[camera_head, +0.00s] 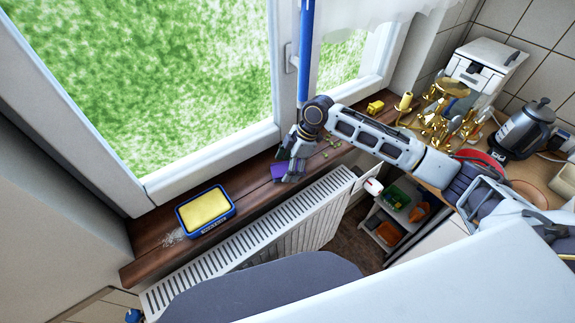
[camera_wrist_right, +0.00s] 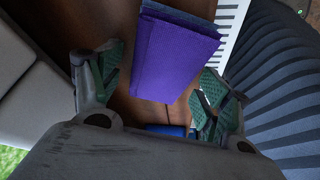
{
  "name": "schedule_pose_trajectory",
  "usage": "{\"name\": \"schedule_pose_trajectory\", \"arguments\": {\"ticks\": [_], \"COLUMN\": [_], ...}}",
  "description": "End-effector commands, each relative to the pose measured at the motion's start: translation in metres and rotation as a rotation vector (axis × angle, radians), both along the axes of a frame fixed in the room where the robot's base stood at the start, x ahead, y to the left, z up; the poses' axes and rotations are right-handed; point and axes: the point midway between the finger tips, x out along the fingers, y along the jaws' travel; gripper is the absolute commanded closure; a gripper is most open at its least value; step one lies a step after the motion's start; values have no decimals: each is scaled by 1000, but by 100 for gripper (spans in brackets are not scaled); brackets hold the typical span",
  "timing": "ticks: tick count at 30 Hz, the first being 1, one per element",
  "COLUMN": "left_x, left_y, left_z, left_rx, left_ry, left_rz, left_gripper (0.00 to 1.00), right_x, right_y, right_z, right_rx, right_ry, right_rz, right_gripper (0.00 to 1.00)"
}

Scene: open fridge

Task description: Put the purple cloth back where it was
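The purple cloth (camera_head: 278,171) lies folded on the wooden windowsill (camera_head: 160,222), partly hidden by my right gripper (camera_head: 286,166) in the head view. In the right wrist view the cloth (camera_wrist_right: 178,62) is a flat folded stack, purple on top with a bluer layer at its edge. My right gripper (camera_wrist_right: 162,85) is open over the sill, its green-padded fingers on either side of the cloth's near end. A gap shows between the cloth and each finger. My left gripper is in neither view.
A yellow sponge in a blue tray (camera_head: 184,220) stands left on the sill, by a clear crumpled item (camera_head: 172,237). A radiator (camera_head: 240,250) runs below the sill's front edge. Brass items (camera_head: 437,118) and a kettle (camera_head: 522,128) crowd the right counter. The sill between tray and cloth is clear.

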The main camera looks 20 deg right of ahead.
Motion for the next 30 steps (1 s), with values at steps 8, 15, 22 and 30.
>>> {"name": "schedule_pose_trajectory", "arguments": {"ticks": [8,15,22,30], "left_x": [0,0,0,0], "left_y": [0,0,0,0], "left_z": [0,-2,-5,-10], "left_rx": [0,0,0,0], "left_ry": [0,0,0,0], "left_rz": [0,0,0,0], "left_gripper": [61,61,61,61], "right_x": [0,0,0,0], "right_y": [0,-2,-11,-27], "right_z": [0,7,29,66], "right_rx": [0,0,0,0], "right_ry": [0,-1,-1,-3], "right_rz": [0,0,-2,-1], "right_gripper": [21,21,21,21]}}
